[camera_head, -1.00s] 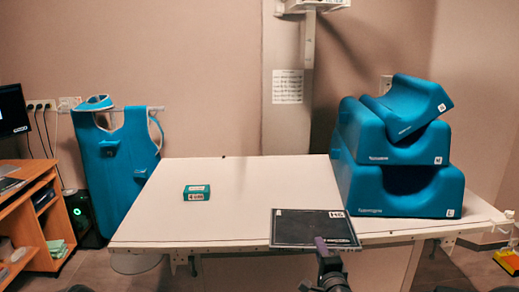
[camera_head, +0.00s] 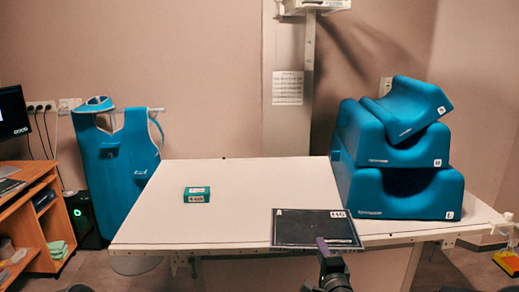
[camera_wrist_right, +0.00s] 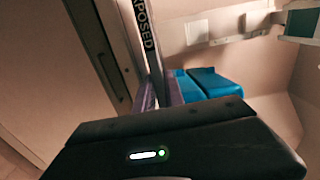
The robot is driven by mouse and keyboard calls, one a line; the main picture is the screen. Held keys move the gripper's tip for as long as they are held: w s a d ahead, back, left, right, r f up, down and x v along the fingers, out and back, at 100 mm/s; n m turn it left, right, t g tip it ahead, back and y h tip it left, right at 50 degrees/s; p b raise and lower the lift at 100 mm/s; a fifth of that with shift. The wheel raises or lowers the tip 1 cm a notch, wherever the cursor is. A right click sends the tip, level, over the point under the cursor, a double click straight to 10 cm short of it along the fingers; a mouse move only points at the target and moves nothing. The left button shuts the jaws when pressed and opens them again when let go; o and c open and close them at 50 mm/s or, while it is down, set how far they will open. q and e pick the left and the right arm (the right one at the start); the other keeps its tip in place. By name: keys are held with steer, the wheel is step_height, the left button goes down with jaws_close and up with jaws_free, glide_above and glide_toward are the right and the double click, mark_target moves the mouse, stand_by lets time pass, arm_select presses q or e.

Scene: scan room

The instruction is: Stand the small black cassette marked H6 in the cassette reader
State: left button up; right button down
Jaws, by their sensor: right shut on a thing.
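The black cassette (camera_head: 310,232), with a white H6 label at its upper right corner, is at the front edge of the white table, right of the middle. My right gripper (camera_head: 321,243) is shut on its near edge. I cannot tell whether the cassette touches the tabletop. In the right wrist view, the purple fingers (camera_wrist_right: 160,92) are around the cassette's edge (camera_wrist_right: 145,35), where part of the word EXPOSED shows. The cassette reader is not recognisable in either view. My left gripper is not in view.
A small green box (camera_head: 197,194) lies on the white table (camera_head: 250,180), left of the middle. Blue foam supports (camera_head: 400,185) are stacked at its right end. A blue apron (camera_head: 118,170) hangs behind the left end. A wooden desk (camera_head: 35,225) stands far left. The table's middle is clear.

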steer(key=shift+r+p, duration=2.1)
steer(key=shift+r, duration=2.5)
steer(key=s+a+f+h, duration=0.1)
steer(key=s+a+f, duration=0.8)
steer(key=s+a, duration=0.1)
steer(key=shift+a+f+m, duration=0.25)
steer(key=shift+f+m, duration=0.1)
steer(key=shift+m, duration=0.05)
steer(key=shift+s, duration=0.1)
steer(key=shift+a, duration=0.1)
